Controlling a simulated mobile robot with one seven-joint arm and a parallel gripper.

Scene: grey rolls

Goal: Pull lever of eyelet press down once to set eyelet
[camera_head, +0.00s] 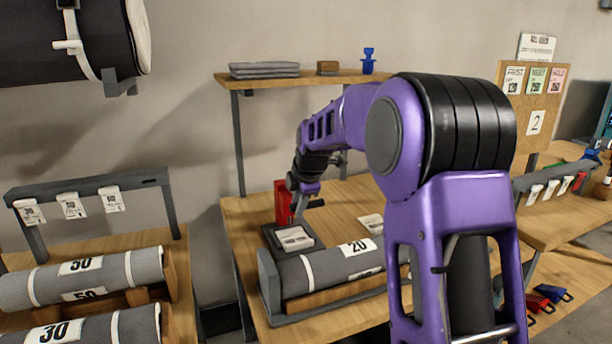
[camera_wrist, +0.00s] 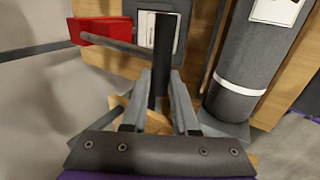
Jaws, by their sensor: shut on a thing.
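The red eyelet press (camera_head: 283,203) stands on the wooden table behind a dark base with a white label (camera_head: 295,238). In the wrist view the red press body (camera_wrist: 98,29) is at the upper left. A grey lever arm (camera_wrist: 118,46) runs from it to a black lever grip (camera_wrist: 162,60). My gripper (camera_wrist: 160,88) is shut on the black grip, with one finger on each side of it. In the head view my gripper (camera_head: 307,190) is small beside the press and partly hidden by my wrist. An eyelet cannot be made out.
A grey roll labelled 20 (camera_head: 325,264) lies in a cradle in front of the press. More rolls (camera_head: 85,278) lie at the left. A shelf (camera_head: 310,78) holds folded grey cloth and a blue item above. A board (camera_head: 535,105) stands at the right.

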